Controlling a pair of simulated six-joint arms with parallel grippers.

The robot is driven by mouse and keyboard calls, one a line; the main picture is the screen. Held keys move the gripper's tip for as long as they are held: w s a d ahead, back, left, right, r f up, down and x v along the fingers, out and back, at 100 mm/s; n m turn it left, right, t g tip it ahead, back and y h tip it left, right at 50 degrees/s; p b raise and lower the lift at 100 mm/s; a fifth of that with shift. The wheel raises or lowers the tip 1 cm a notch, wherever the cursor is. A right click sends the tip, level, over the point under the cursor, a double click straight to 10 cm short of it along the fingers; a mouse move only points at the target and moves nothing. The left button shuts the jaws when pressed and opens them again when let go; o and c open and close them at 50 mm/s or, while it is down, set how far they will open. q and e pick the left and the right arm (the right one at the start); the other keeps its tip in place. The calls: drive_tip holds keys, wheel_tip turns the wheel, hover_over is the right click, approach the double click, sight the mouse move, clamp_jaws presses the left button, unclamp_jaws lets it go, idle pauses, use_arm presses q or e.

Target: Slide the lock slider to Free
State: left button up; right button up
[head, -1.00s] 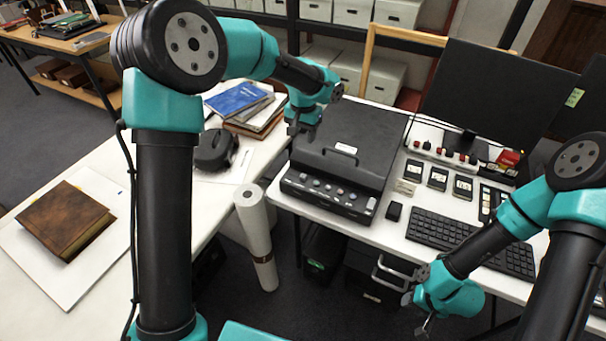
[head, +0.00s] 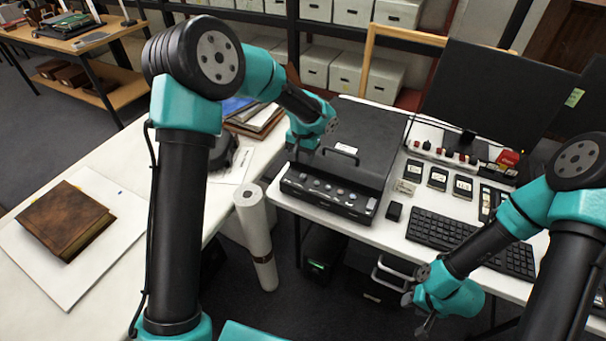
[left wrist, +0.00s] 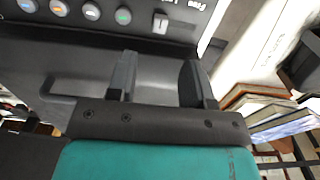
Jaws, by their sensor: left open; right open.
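The lock slider (left wrist: 160,23) is a small pale tab on the dark front panel of the black scanner box (head: 352,130). In the left wrist view it is right of the green button, close to white lettering that reads "Free", partly cut off by the top edge. In the head view the slider is too small to make out. My left gripper (head: 297,150) is over the left end of the box, above its panel. In the left wrist view its two fingers (left wrist: 157,78) are apart and empty, short of the slider. My right gripper (head: 420,312) is open and empty, low in front of the desk.
Round buttons (left wrist: 91,11) line the panel beside the slider. A lid handle (head: 341,152) stands up near my left gripper. A keyboard (head: 470,240) and small black devices lie right of the box. A white paper roll (head: 254,225) stands in front of the left table.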

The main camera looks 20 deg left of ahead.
sight(303, 175)
use_arm(q)
wheel_tip(303, 175, down, 9)
drive_tip(key=shift+r, duration=0.15)
idle(0.4)
clamp_jaws()
idle(0.3)
